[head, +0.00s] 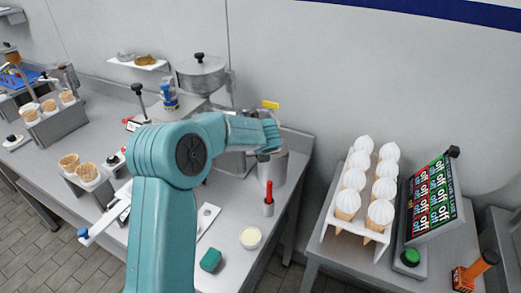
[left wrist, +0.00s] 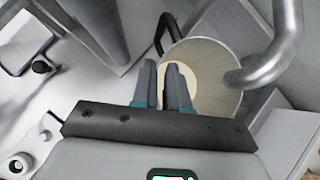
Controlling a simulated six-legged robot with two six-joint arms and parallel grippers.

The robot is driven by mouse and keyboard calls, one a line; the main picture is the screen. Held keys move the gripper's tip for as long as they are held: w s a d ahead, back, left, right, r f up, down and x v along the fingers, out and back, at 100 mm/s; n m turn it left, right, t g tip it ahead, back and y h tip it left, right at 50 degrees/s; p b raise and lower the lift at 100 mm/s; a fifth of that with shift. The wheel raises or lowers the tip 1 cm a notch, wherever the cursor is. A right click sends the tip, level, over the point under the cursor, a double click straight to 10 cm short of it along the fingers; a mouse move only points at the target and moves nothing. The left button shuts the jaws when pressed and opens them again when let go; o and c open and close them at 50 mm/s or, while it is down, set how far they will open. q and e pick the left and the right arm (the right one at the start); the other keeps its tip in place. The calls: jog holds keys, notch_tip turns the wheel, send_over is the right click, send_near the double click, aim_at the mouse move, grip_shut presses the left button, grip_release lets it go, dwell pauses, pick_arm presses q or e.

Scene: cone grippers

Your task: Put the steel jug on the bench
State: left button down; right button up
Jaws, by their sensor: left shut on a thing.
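The steel jug (head: 275,170) is at the right end of the grey bench (head: 110,115) in the head view, next to the steel machine. My left gripper (head: 270,148) is at its top. In the left wrist view the jug (left wrist: 222,88) shows its round mouth with a pale cream inside. The fingers of my left gripper (left wrist: 161,85) are close together at the jug's near edge, shut on the jug. Whether they hold the rim or the handle is hard to tell. Whether the jug's base touches the bench is hidden. My right gripper is not in view.
A thick bent steel pipe (left wrist: 275,60) passes close over the jug. A red-handled tool in a small holder (head: 268,200), a cream tub (head: 250,237) and a green sponge (head: 211,260) stand nearby. A rack of cones (head: 343,235) is on a separate table to the right.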

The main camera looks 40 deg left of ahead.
pick_arm(q)
jog(key=c, duration=1.1)
grip_release()
jog(key=shift+w+a+f, duration=0.1)
jog(key=shift+a+f, duration=0.05)
jog(key=shift+f, duration=0.05)
jog(key=v, duration=1.2)
jog(key=shift+r, duration=0.25)
jog(key=shift+f, duration=0.1)
